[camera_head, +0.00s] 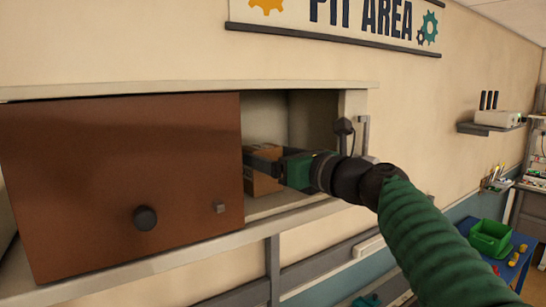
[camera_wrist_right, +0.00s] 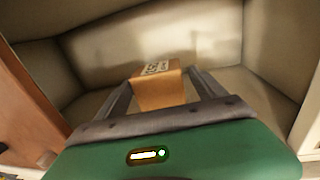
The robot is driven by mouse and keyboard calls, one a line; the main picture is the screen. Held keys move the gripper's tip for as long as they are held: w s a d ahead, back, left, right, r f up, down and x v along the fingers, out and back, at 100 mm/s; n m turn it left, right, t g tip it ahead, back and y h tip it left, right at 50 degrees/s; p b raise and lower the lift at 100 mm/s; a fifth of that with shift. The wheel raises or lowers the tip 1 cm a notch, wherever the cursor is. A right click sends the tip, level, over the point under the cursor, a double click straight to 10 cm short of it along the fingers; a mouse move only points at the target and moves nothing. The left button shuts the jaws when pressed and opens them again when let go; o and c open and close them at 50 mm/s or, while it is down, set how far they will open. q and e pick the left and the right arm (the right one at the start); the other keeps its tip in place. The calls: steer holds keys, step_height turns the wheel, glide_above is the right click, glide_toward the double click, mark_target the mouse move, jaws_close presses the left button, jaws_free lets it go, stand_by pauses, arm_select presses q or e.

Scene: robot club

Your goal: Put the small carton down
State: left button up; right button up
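The small carton (camera_head: 258,182) is a brown cardboard box inside the open right part of a wall cabinet (camera_head: 200,89). My right gripper (camera_head: 262,160), green with dark fingers, reaches in from the right and is shut on the carton. In the right wrist view, the carton (camera_wrist_right: 158,90), with a dark printed mark on top, sits between the two fingertips, which press its sides. Whether its underside touches the cabinet floor (camera_head: 285,202) cannot be told. My left gripper is not in view.
A brown sliding door (camera_head: 120,170) with a dark knob covers the cabinet's left part, close to the carton. The cabinet's right side wall (camera_head: 352,105) stands near my wrist. A blue table with a green bin (camera_head: 490,238) is at the far right.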

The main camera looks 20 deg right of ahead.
steer(key=shift+o, duration=0.9)
steer(key=shift+a, duration=0.3)
steer(key=a, duration=0.2)
steer(key=shift+s+a+r, duration=0.3)
steer(key=shift+a+r, duration=0.05)
steer(key=shift+s+a, duration=0.1)
steer(key=shift+a, duration=0.15)
steer(key=s+d+b, duration=0.1)
steer(key=s, duration=0.1)
steer(key=s+d+b, duration=0.1)
steer(key=s+d, duration=0.1)
steer(key=s+d+f+b, duration=0.1)
steer(key=s, duration=0.1)
steer(key=shift+d, duration=0.2)
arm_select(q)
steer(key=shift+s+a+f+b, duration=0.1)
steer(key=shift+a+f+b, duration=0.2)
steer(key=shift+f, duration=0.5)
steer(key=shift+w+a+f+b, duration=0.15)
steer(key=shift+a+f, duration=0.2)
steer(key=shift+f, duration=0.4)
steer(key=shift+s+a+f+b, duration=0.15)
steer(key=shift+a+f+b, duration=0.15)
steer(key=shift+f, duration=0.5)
arm_select(e)
steer(key=shift+s+a+r, duration=0.1)
steer(key=shift+s+r, duration=0.15)
steer(key=shift+s, duration=1.05)
steer(key=shift+s+r, duration=0.2)
steer(key=shift+s, duration=1.05)
